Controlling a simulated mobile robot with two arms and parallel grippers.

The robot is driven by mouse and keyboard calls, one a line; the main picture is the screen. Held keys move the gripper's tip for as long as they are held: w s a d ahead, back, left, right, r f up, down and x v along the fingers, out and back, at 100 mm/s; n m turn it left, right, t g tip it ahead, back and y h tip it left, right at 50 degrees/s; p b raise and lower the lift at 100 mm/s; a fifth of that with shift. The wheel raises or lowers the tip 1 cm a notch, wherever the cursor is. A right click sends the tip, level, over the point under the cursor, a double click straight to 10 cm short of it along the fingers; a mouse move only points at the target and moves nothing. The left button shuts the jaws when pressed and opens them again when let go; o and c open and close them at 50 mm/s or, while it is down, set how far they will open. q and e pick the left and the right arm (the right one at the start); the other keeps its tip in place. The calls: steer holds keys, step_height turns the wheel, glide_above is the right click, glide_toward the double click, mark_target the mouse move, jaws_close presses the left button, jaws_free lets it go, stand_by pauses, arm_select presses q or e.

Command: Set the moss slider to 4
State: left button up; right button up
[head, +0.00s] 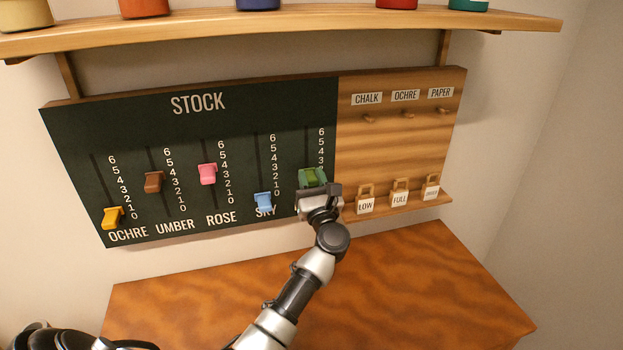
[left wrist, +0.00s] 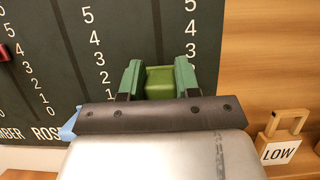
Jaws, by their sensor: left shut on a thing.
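The moss slider (head: 313,174) is the green knob in the rightmost slot of the dark STOCK board (head: 200,125). In the left wrist view, the olive-green moss knob (left wrist: 160,82) sits between the two green fingers of my left gripper (left wrist: 159,76), which is shut on it. My left gripper (head: 313,181) also reaches the knob from below in the head view. The moss scale shows 6 down to 3 above the knob; the lower numbers and the name label are hidden by the gripper. The knob stands a little below the 3. My right gripper is not in view.
The ochre (head: 112,217), umber (head: 153,181), rose (head: 207,173) and sky (head: 263,201) sliders lie to the left. Wooden tags, one reading LOW (head: 365,205), stand on a ledge at right. A shelf (head: 300,23) with jars overhangs the board; the wooden table (head: 420,290) is clear.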

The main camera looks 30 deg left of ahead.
mark_target(306, 144)
arm_select(q)
jaws_close()
step_height(306, 144, up, 5)
steer(key=shift+r+p, duration=0.1)
steer(key=shift+p, duration=0.5)
steer(key=o, duration=1)
jaws_free()
